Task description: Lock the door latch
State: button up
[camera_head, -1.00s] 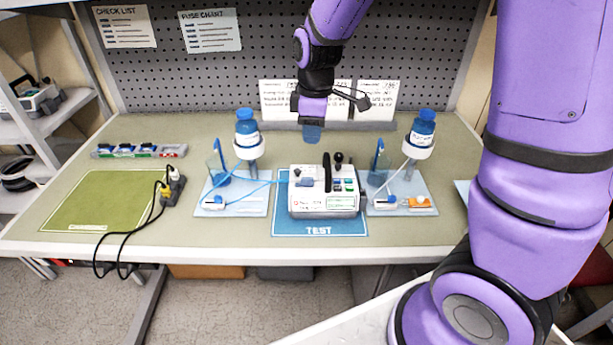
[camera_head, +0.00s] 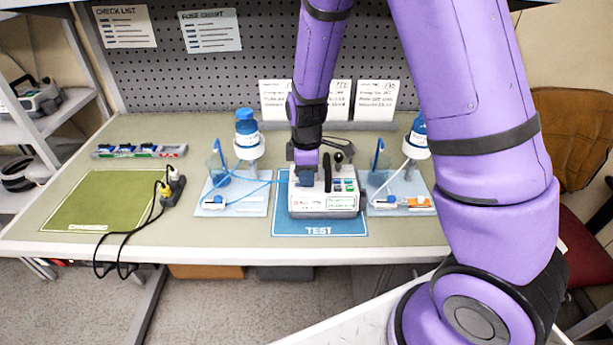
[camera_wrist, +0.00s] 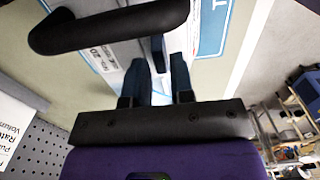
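The infusion pump (camera_head: 330,205), a white box with a black carry handle (camera_head: 327,172), stands on the blue TEST mat (camera_head: 320,228). My gripper (camera_head: 305,180) is at the left part of the pump's top, left of the handle, and covers the blue latch area in the head view. In the wrist view my gripper's two dark blue fingers (camera_wrist: 158,62) are apart with a gap between them. A small dark blue piece, probably the door latch (camera_wrist: 157,50), shows just beyond the gap. I cannot tell whether the fingers touch it. The black handle (camera_wrist: 110,28) crosses close by.
Stands with blue bottles flank the pump: the left bottle (camera_head: 247,130) and the right bottle (camera_head: 417,135), partly behind my arm. A green mat (camera_head: 95,200) and a cabled plug (camera_head: 172,187) lie left.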

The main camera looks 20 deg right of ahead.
jog(key=shift+f, duration=0.7)
jog(key=shift+c, duration=0.4)
grip_shut()
